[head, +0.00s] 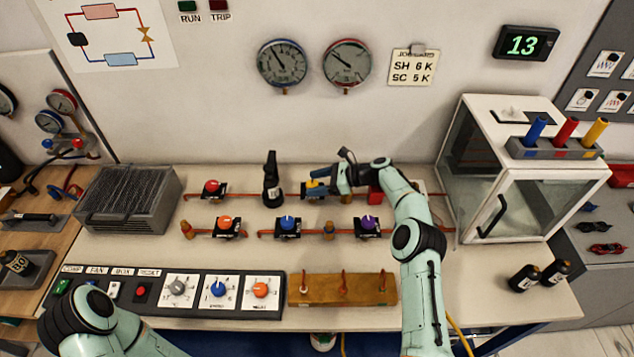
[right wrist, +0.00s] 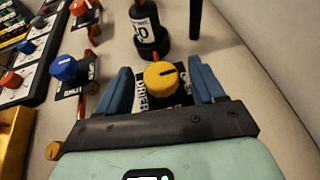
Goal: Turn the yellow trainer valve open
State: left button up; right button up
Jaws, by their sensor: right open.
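The yellow trainer valve (right wrist: 161,75) has a round knob with a dark pointer line on its top. It sits on a black labelled base plate on the bench. In the head view the yellow valve is mostly hidden by my right gripper (head: 316,187). In the right wrist view my right gripper (right wrist: 159,84) is open, with one blue finger on each side of the yellow knob. I cannot tell whether either finger touches the knob. My left arm shows at the lower left of the head view, but its gripper is not visible.
A black bottle (head: 271,181) stands just left of the yellow valve. Valves with red (head: 211,186), orange (head: 225,222), blue (head: 288,222) and purple (head: 368,222) knobs are nearby. A glass-fronted cabinet (head: 515,205) is on the right.

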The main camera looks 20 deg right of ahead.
jog(key=v, duration=1.3)
jog(key=shift+d, duration=0.15)
